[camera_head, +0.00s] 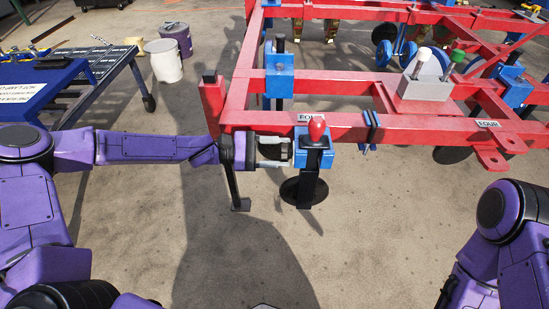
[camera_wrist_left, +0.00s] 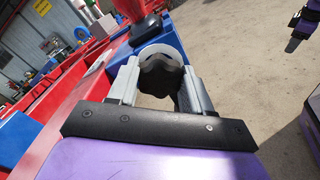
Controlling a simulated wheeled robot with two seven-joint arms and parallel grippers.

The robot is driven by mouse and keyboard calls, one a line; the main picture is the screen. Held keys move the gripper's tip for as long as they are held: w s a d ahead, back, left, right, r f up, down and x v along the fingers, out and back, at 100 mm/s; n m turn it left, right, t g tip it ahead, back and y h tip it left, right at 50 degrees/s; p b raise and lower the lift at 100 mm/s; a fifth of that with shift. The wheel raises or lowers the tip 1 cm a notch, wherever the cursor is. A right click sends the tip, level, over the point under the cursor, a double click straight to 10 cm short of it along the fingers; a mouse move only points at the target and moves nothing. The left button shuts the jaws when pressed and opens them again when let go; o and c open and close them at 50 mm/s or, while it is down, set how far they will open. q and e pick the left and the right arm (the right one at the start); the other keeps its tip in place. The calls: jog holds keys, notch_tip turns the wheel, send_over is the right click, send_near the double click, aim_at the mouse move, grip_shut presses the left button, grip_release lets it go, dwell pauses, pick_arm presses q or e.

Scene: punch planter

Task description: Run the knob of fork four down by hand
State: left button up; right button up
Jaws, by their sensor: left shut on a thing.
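My left gripper (camera_head: 276,152) reaches in from the left at the block's side. In the left wrist view its two grey fingers are shut on a black lobed knob (camera_wrist_left: 160,74), one on each side. The knob is hidden in the head view. My right arm (camera_head: 505,225) is at the lower right; a dark-ended purple part, perhaps its gripper, shows in the wrist view (camera_wrist_left: 299,30).
A grey box with white and green knobs (camera_head: 426,85) stands on the red frame. Blue clamps and wheels hang farther back. A blue rack table (camera_head: 90,85) and two buckets (camera_head: 165,60) stand at the left. The floor in front is bare.

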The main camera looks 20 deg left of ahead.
pick_arm(q)
jog(key=shift+s+d+f+m, duration=0.1)
jog(key=shift+s+f+m, duration=0.1)
jog(key=shift+m, duration=0.8)
pick_arm(e)
jog(key=shift+f, duration=0.7)
pick_arm(q)
jog(key=o, duration=1)
jog(key=shift+o, duration=0.2)
jog(key=shift+r, duration=0.1)
pick_arm(e)
jog(key=shift+s, duration=0.1)
pick_arm(q)
jog(key=p+v, duration=0.3)
jog(key=v, duration=0.7)
jog(key=shift+a, duration=0.25)
pick_arm(e)
notch_tip(320, 180, up, 3)
jog(key=shift+r, duration=0.2)
